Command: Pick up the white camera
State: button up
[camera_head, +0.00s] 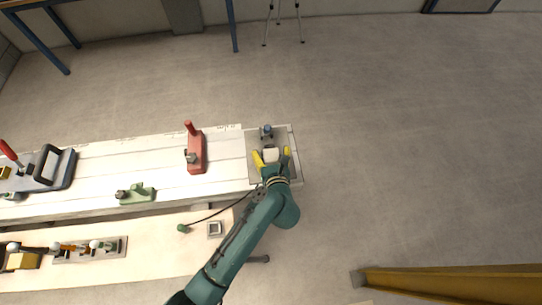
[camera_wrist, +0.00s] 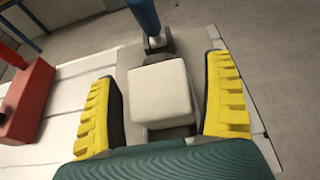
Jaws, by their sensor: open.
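The white camera is a pale, rounded box (camera_wrist: 161,92) in the wrist view, on a grey plate with a dark blue part standing just behind it. In the head view the pale box (camera_head: 271,154) shows at the right end of the white bench, partly hidden by my gripper. My gripper (camera_wrist: 165,100) is open, with one yellow-padded finger on each side of the box. A gap shows between the left finger and the box; the right finger is closer. Contact cannot be told. My gripper also shows in the head view (camera_head: 271,160).
A red tool (camera_head: 195,152) stands left of the grey plate (camera_head: 283,135) on the white bench (camera_head: 222,162). A green tool (camera_head: 136,194) and a dark grey tool (camera_head: 58,170) are farther left. A lower table (camera_head: 160,245) runs in front. Open floor lies to the right.

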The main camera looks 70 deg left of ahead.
aim_at(271, 151)
jog(key=shift+d, duration=0.1)
jog(key=c, duration=1.4)
jog(key=shift+o, duration=0.2)
jog(key=shift+r, duration=0.1)
notch_tip(271, 151, up, 18)
jog(key=p, duration=0.4)
